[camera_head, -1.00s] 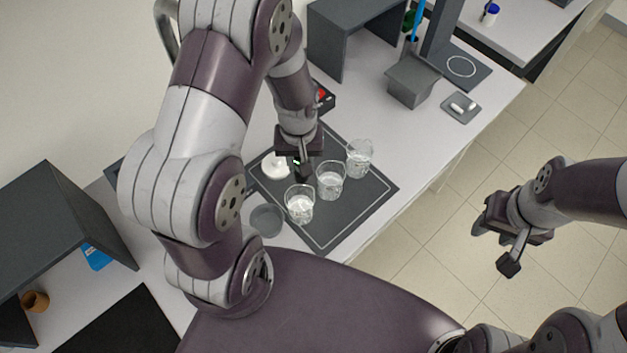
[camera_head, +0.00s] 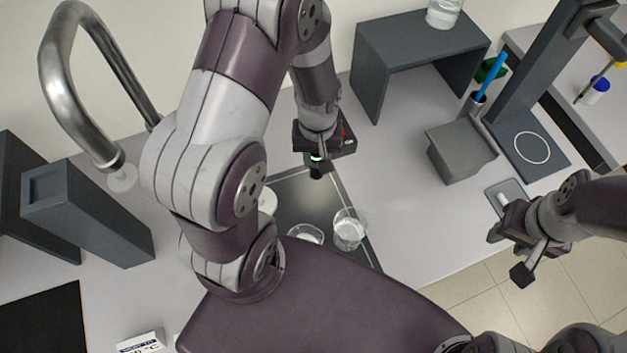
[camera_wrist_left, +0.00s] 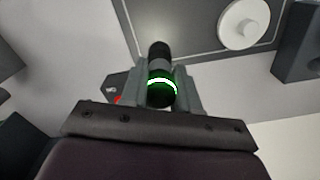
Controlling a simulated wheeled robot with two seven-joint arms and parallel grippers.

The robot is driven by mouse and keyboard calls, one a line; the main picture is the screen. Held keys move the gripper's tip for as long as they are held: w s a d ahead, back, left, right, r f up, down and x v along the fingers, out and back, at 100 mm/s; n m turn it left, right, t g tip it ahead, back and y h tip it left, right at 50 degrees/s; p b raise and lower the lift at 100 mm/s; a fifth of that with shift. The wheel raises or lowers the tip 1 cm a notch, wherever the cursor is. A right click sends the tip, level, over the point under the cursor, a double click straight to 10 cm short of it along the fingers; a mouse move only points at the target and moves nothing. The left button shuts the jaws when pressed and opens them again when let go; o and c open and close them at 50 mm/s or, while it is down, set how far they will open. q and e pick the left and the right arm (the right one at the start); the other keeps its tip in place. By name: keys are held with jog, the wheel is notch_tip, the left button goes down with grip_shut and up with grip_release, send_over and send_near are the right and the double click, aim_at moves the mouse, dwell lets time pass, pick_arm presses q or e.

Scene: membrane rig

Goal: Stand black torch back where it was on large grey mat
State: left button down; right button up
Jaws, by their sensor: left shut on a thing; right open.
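My left gripper (camera_head: 316,158) is shut on the black torch (camera_head: 316,172), whose dark end sticks out below the jaws. In the left wrist view the torch (camera_wrist_left: 159,58) lies between the fingers, with a lit green ring near its end. The large grey mat (camera_head: 310,200), dark with a pale border line, lies under and in front of it. The torch is near the mat's back edge; I cannot tell whether it touches anything. My right gripper (camera_head: 508,254) is open and empty, at the right by the table's edge.
A glass beaker (camera_head: 349,230) and another beaker (camera_head: 305,235) stand on the mat's front part, partly hidden by my body. A white round thing (camera_wrist_left: 243,22) is on the mat. A black and red device (camera_head: 345,140) sits behind. A grey shelf (camera_head: 415,45) stands at the back.

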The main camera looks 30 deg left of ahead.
aim_at(317, 169)
pick_arm(q)
jog(key=f, duration=0.5)
jog(key=shift+w+d+f, duration=0.1)
jog(key=shift+w+f, duration=0.15)
jog(key=shift+w, duration=0.1)
jog(key=shift+s, duration=0.3)
jog(key=shift+f, duration=0.1)
jog(key=c, duration=0.9)
grip_release()
jog(key=shift+c, duration=0.2)
jog(key=shift+o, duration=0.6)
jog(key=shift+w, duration=0.15)
jog(key=shift+r, duration=0.4)
notch_tip(317, 169, up, 11)
jog(key=shift+r+b, duration=0.2)
jog(key=shift+b, duration=0.3)
jog(key=s+r+m, duration=0.1)
jog(key=m, duration=0.1)
jog(key=s+d+r+m+t, duration=0.1)
jog(key=s, duration=0.1)
jog(key=s+d+r+m, duration=0.1)
jog(key=m, duration=0.1)
jog(key=shift+s+d+m, duration=0.15)
jog(key=shift+s+m, duration=0.05)
jog(key=shift+m, duration=0.1)
pick_arm(e)
jog(key=shift+d+f, duration=0.1)
jog(key=shift+f, duration=0.4)
